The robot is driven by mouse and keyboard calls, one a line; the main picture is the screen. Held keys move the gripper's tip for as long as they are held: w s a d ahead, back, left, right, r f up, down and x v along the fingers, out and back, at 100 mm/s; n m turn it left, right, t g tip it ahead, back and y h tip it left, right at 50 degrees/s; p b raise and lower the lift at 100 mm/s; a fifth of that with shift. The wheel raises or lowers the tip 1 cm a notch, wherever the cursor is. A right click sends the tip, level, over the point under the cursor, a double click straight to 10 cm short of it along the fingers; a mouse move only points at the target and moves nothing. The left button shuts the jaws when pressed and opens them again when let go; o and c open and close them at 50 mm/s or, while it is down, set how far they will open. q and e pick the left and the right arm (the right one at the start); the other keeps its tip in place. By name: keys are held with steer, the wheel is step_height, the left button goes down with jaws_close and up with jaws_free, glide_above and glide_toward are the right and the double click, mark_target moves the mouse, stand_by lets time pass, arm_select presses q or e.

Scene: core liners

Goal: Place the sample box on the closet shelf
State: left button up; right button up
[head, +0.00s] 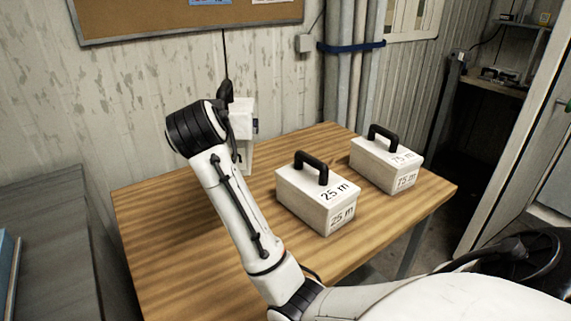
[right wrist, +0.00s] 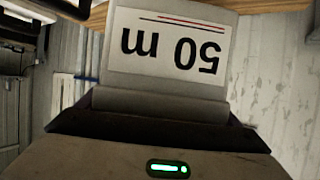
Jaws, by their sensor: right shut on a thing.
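A white sample box marked 50 m (right wrist: 180,45) fills the upper middle of the right wrist view, its label upside down. My right gripper (right wrist: 145,125) is shut on this box; the grip itself is mostly hidden. In the head view the held box (head: 243,150) shows in part behind my right wrist, at the table's back left near the wall. I cannot tell whether it touches the table. My left gripper is not in view. The closet shelf cannot be made out for certain.
On the wooden table (head: 160,255) stand a white 25 m box (head: 305,200) and a white 75 m box (head: 385,165), both with black handles. A corkboard (head: 150,18) hangs on the wall. Shelving (head: 500,85) shows beyond an opening at right. A grey surface (head: 45,225) is at left.

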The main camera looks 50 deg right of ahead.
steer(key=d, duration=0.1)
steer(key=d+m+g+h, duration=0.1)
steer(key=d+m+g+h+b, duration=0.1)
steer(key=d, duration=0.1)
steer(key=shift+w+d+f, duration=0.1)
steer(key=shift+w+f, duration=0.05)
steer(key=shift+f, duration=0.1)
steer(key=shift+d+f, duration=0.15)
steer(key=shift+f, duration=0.15)
steer(key=shift+m, duration=0.3)
step_height(320, 180, down, 17)
steer(key=shift+f+b, duration=0.1)
steer(key=shift+b, duration=0.4)
steer(key=shift+f, duration=0.15)
steer(key=o, duration=1.6)
steer(key=shift+f, duration=0.1)
steer(key=shift+o, duration=0.2)
